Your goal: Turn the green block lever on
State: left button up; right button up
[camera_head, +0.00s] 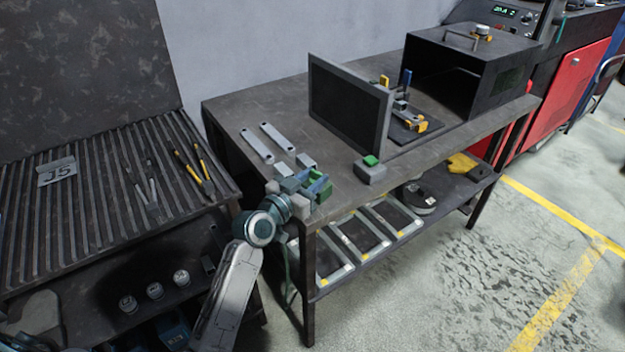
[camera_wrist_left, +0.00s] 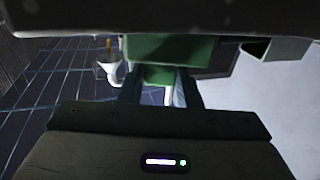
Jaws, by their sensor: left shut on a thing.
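The green block lever (camera_head: 324,193) is at the front left corner of the dark workbench, beside small grey blocks. My left gripper (camera_head: 316,184) is over that corner, its fingers at the green part and partly covering it. In the left wrist view the green block (camera_wrist_left: 168,75) sits between the two fingers (camera_wrist_left: 160,92), and the gripper is shut on it. The lever's base and exact angle are largely hidden by the gripper. My right gripper is in neither view.
A grey block with a green top (camera_head: 370,170) stands to the right on the workbench (camera_head: 345,190). Two flat grey brackets (camera_head: 268,143) lie behind the gripper. A dark upright panel (camera_head: 348,105) and an open black box (camera_head: 465,70) stand farther back. A slatted table (camera_head: 100,200) is at left.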

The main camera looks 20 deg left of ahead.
pick_arm(q)
jog(key=o, duration=1)
jog(key=shift+s+a+f, duration=0.1)
jog(key=shift+s, duration=0.25)
jog(key=shift+b+v, duration=0.75)
jog(key=shift+v, duration=4.3)
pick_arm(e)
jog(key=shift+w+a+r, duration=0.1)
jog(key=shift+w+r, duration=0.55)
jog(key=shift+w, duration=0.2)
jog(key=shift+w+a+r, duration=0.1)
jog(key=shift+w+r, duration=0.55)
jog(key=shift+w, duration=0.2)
